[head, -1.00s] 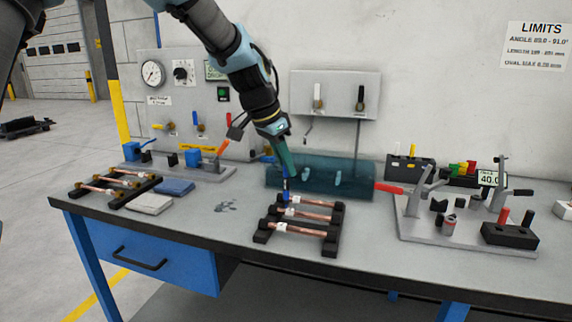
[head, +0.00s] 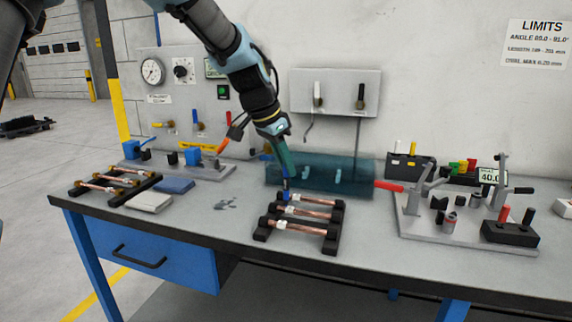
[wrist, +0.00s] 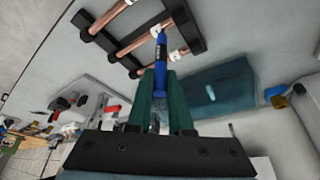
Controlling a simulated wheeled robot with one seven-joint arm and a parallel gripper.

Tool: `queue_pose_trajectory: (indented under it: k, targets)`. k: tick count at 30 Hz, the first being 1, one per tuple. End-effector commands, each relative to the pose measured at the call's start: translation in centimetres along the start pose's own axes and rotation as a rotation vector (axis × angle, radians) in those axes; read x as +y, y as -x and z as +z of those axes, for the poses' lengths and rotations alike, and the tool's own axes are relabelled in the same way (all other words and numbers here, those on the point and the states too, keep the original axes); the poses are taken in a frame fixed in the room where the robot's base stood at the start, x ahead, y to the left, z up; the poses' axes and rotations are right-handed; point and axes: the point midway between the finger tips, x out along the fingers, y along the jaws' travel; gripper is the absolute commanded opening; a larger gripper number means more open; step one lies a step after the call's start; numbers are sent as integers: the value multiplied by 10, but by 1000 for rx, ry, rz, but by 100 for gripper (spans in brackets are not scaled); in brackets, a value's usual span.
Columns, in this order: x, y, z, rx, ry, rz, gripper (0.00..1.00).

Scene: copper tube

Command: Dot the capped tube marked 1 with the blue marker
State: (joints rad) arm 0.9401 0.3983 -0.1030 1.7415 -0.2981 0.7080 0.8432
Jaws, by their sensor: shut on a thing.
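My gripper (head: 284,172) is shut on the blue marker (head: 286,187), which points down over the tube rack's far left end. Several copper tubes lie on the black rack (head: 331,243), including a near tube (head: 300,228) and a middle tube (head: 305,213). White tags show on tubes, but their numbers are too small to read.
A translucent teal block (head: 320,178) stands just behind the rack. A second rack of tubes (head: 110,184) is at the left, beside blue and grey cloths (head: 150,203). A clamp fixture (head: 440,215) with a red handle stands at the right.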

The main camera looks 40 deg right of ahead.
Motion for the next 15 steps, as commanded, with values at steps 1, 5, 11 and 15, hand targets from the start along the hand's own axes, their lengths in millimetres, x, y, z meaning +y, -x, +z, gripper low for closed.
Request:
queue_pose_trajectory:
  k: [1, 5, 11, 15]
  targets:
    - [0, 2, -1, 1, 0, 0, 0]
    - [0, 11, -5, 2, 0, -1, 0]
    - [0, 25, -11, 2, 0, -1, 0]
    - [0, 35, -15, 1, 0, 0, 0]
